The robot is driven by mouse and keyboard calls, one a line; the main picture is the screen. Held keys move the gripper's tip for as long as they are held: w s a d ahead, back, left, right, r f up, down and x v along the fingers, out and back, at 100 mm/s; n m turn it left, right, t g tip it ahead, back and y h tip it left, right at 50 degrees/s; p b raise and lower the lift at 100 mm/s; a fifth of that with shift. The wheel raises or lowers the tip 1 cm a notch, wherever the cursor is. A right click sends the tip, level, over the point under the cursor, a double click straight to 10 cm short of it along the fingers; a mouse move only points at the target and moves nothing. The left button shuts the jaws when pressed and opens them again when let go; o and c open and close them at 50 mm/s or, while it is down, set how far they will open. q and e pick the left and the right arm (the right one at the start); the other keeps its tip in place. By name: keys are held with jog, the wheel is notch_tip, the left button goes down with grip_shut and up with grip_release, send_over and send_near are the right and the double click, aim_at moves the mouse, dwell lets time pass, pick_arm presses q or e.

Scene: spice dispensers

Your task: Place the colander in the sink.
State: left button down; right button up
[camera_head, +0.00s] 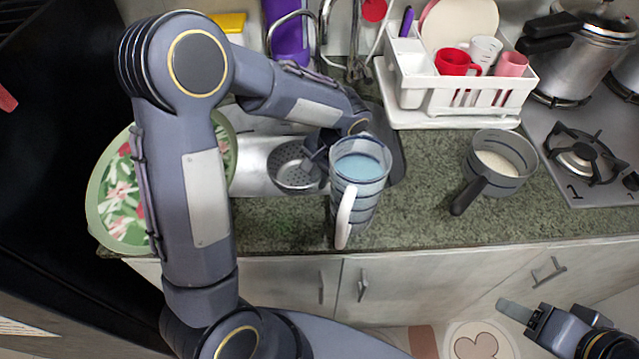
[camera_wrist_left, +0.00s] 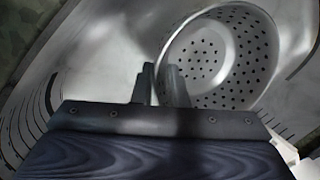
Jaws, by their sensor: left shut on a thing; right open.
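The colander (camera_head: 294,168) is a small grey metal bowl with holes. In the head view it is at the sink (camera_head: 250,160), beside the blue-filled jug, partly covered by my left arm. My left gripper (camera_head: 318,158) is shut on the colander's rim. In the left wrist view the fingers (camera_wrist_left: 166,82) meet at the left edge of the colander (camera_wrist_left: 222,60), with the metal basin (camera_wrist_left: 110,50) around it. I cannot tell whether the colander touches the sink bottom. My right gripper (camera_head: 518,318) is open and empty at the lower right, in front of the cabinets.
A clear jug of blue liquid (camera_head: 360,168) stands right of the colander at the counter's front. A white dish rack (camera_head: 460,95) is behind. A green floral plate (camera_head: 115,205) is left of the sink.

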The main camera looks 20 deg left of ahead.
pick_arm(q)
jog(key=x, duration=0.3)
jog(key=shift+d+f, duration=0.1)
jog(key=shift+d, duration=0.25)
jog(key=c, duration=1.9)
grip_release()
jog(key=shift+f, duration=0.15)
jog(key=o, duration=0.5)
jog(key=shift+c, duration=0.2)
